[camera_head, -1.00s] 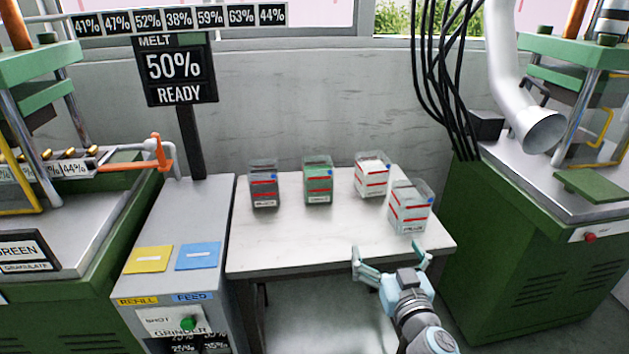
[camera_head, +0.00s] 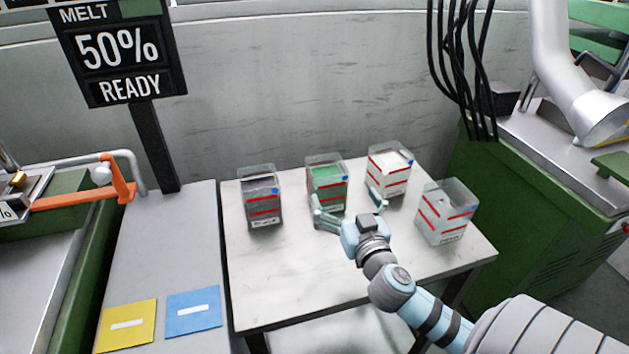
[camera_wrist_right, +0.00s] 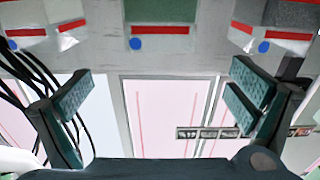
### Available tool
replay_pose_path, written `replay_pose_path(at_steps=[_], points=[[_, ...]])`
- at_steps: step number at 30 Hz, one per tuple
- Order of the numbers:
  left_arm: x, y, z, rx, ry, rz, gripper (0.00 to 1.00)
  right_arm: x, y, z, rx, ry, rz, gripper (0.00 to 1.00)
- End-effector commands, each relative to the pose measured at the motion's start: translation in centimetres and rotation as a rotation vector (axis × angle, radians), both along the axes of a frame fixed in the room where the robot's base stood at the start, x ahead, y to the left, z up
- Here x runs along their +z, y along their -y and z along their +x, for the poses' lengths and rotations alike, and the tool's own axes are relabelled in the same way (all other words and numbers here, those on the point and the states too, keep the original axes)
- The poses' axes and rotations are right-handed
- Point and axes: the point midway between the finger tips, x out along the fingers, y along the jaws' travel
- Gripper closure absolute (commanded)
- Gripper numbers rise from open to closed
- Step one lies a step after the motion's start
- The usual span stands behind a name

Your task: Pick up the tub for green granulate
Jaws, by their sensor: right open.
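The tub of green granulate (camera_head: 326,186) is a clear box with red stripes and a blue dot, upright on the table (camera_head: 300,265). My right gripper (camera_head: 347,204) is open and empty, just in front of this tub and a little to its right. One finger overlaps the tub's lower front in the head view; I cannot tell whether it touches. In the right wrist view the green tub (camera_wrist_right: 160,14) shows at the top middle, above the gap between the open fingers of the right gripper (camera_wrist_right: 160,92). My left gripper is not in view.
A dark-filled tub (camera_head: 262,200) stands left of the green one. A white-filled tub (camera_head: 390,172) stands close on the right, near the right finger. A pale tub (camera_head: 444,214) stands farther right. The table's front left is clear. A grey wall (camera_head: 320,95) is behind.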

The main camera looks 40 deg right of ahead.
Motion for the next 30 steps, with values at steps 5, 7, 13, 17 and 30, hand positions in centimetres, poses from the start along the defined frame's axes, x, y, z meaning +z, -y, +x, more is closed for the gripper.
replay_pose_path(at_steps=[5, 7, 13, 17, 30], points=[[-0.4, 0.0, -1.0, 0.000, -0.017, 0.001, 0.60, 0.0, 1.8, 4.3, -0.007, 0.004, 0.001, 0.00], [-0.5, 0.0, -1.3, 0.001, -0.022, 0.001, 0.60, 0.0, 2.4, 5.9, -0.006, 0.004, 0.001, 0.00], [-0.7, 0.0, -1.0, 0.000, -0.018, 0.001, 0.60, -0.2, 3.1, 8.2, -0.004, 0.003, 0.001, 0.00], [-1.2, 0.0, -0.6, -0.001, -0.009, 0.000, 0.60, -0.6, 3.6, 10.8, -0.003, 0.003, 0.003, 0.00], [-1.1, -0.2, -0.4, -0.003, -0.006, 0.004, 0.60, -0.5, 4.2, 12.6, 0.001, 0.000, 0.000, 0.18]])
